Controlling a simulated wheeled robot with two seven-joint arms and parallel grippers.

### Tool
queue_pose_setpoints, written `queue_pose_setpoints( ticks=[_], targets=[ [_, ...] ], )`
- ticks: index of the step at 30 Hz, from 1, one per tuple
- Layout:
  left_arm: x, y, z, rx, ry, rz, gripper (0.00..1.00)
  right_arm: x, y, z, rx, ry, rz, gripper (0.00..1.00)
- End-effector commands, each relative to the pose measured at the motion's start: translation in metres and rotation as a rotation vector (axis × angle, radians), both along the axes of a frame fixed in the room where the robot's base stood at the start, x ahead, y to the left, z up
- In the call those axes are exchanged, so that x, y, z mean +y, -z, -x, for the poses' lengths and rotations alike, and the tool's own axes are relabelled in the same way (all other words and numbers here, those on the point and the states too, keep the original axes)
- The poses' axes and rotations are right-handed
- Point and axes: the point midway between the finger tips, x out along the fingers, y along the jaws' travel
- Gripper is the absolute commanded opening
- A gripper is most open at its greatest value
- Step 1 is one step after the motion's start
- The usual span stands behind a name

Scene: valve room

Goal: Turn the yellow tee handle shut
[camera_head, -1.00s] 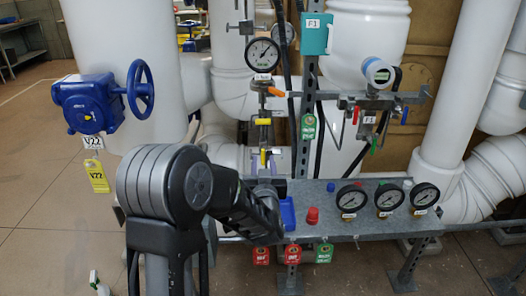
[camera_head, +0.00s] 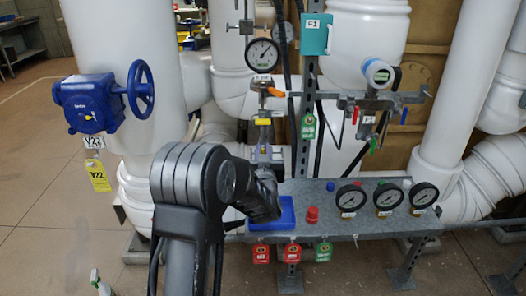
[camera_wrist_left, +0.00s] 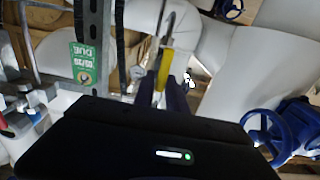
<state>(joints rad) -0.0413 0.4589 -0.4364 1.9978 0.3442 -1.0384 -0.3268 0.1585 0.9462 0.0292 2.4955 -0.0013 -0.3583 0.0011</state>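The yellow tee handle (camera_head: 263,122) sits on a thin vertical pipe below the round gauge in the head view, its bar across the pipe. My left gripper (camera_head: 265,153) is just below and in front of it. In the left wrist view the yellow handle (camera_wrist_left: 164,68) shows between the two dark fingertips (camera_wrist_left: 165,92), which are apart, one on each side. Whether they touch it I cannot tell. My right gripper is not in view.
An orange handle (camera_head: 276,92) and a gauge (camera_head: 262,55) are above on the same line. A shelf (camera_head: 330,228) with a blue tray (camera_head: 287,213), a red knob (camera_head: 312,214) and gauges lies below. A blue handwheel (camera_head: 140,89) stands at left.

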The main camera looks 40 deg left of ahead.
Motion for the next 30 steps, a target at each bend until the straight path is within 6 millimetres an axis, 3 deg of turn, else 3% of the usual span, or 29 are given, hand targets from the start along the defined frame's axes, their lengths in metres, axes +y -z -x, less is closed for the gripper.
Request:
queue_pose_setpoints(
  ticks=[6,30],
  targets=[
    [-0.0001,0.0,0.0001,0.0,0.0,0.0,0.0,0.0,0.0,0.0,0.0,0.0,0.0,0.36],
    [-0.0016,0.0002,-0.0011,0.047,0.0,-0.062,0.0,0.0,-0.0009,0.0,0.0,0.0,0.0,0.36]
  ],
)
